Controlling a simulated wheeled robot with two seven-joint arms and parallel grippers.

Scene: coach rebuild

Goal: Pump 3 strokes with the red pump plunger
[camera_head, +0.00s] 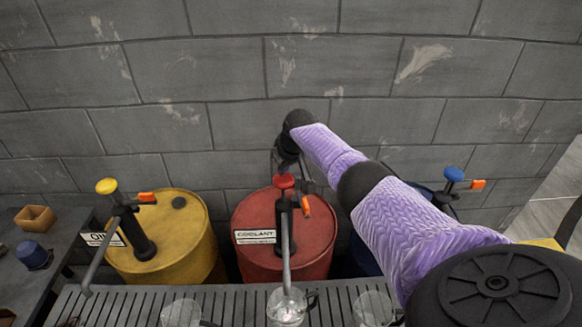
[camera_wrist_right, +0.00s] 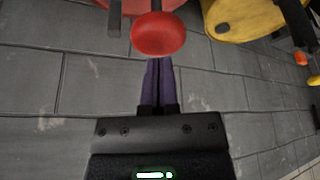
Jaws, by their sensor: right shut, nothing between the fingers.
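The red pump plunger, a round red knob (camera_head: 284,181), tops the dark pump on the red drum labelled COOLANT (camera_head: 262,217). In the right wrist view the knob (camera_wrist_right: 158,35) lies just beyond my fingertips. My right gripper (camera_head: 284,160) is shut and empty, close above and behind the knob; its closed fingers also show in the wrist view (camera_wrist_right: 158,75). I cannot tell whether they touch the knob. The pump's spout (camera_head: 287,255) points down to a clear glass jug (camera_head: 288,306) on the slatted grate. My left gripper is not in view.
A yellow drum (camera_head: 185,225) with a yellow-knobbed pump (camera_head: 106,186) stands left. A blue-knobbed pump (camera_head: 453,174) stands right, partly behind my arm. More glass vessels (camera_head: 181,313) stand on the grate (camera_head: 240,300). A block wall (camera_head: 240,80) is close behind.

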